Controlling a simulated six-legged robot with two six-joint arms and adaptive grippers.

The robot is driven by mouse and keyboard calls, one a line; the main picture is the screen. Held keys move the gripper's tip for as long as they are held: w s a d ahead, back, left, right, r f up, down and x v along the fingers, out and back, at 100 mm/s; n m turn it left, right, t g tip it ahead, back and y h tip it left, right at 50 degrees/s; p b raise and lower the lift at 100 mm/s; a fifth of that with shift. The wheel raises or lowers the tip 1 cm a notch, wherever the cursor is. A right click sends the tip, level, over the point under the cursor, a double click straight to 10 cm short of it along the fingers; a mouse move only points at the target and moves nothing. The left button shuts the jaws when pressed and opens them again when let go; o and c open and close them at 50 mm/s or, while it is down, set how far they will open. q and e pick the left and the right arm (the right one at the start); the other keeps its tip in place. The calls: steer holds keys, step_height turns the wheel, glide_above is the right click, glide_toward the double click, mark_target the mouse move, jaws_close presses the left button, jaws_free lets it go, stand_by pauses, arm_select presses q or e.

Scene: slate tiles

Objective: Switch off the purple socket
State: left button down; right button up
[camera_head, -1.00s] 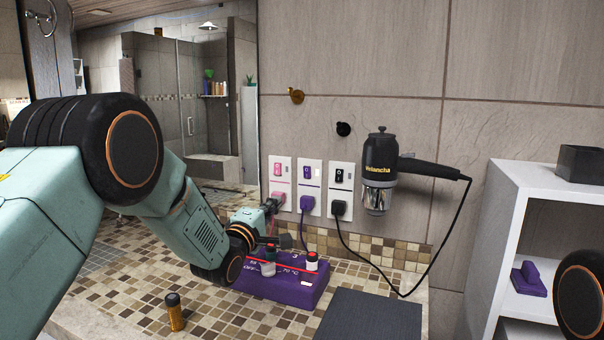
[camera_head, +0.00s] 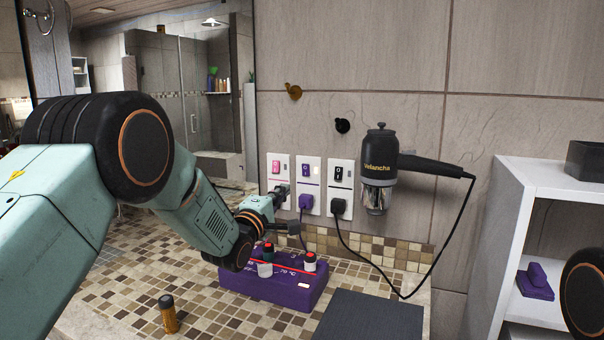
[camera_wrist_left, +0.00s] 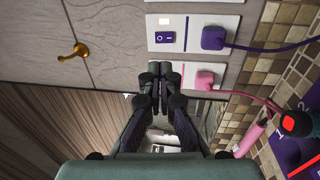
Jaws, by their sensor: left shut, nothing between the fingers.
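The purple socket (camera_head: 309,188) is the middle of three white wall plates. Its purple rocker switch (camera_head: 305,170) is in its upper half and a purple plug (camera_head: 306,203) is in its lower half. In the left wrist view the purple switch (camera_wrist_left: 165,38) and purple plug (camera_wrist_left: 213,38) are both clear; which side is pressed I cannot tell. My left gripper (camera_head: 284,190) is shut and empty, in front of the pink socket's plate, left of the purple one. In the left wrist view its fingertips (camera_wrist_left: 160,80) are beside the pink plug (camera_wrist_left: 205,80), apart from the purple switch.
The pink switch (camera_head: 277,166) and black switch (camera_head: 338,173) flank the purple one. A hair dryer (camera_head: 379,175) hangs at right, its cord drooping. A purple box (camera_head: 270,288) with knob-like pieces sits below my left gripper on the tiled counter. A brass hook (camera_wrist_left: 73,52) is on the wall.

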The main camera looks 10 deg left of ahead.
arm_select(q)
glide_toward(304, 167)
steer(key=shift+x, duration=2.5)
steer(key=shift+w+d+b, duration=0.1)
steer(key=shift+w+b, duration=0.3)
steer(key=shift+w, duration=0.15)
steer(key=shift+w+d, duration=0.2)
steer(key=shift+w, duration=0.15)
steer(key=shift+a+r, duration=0.1)
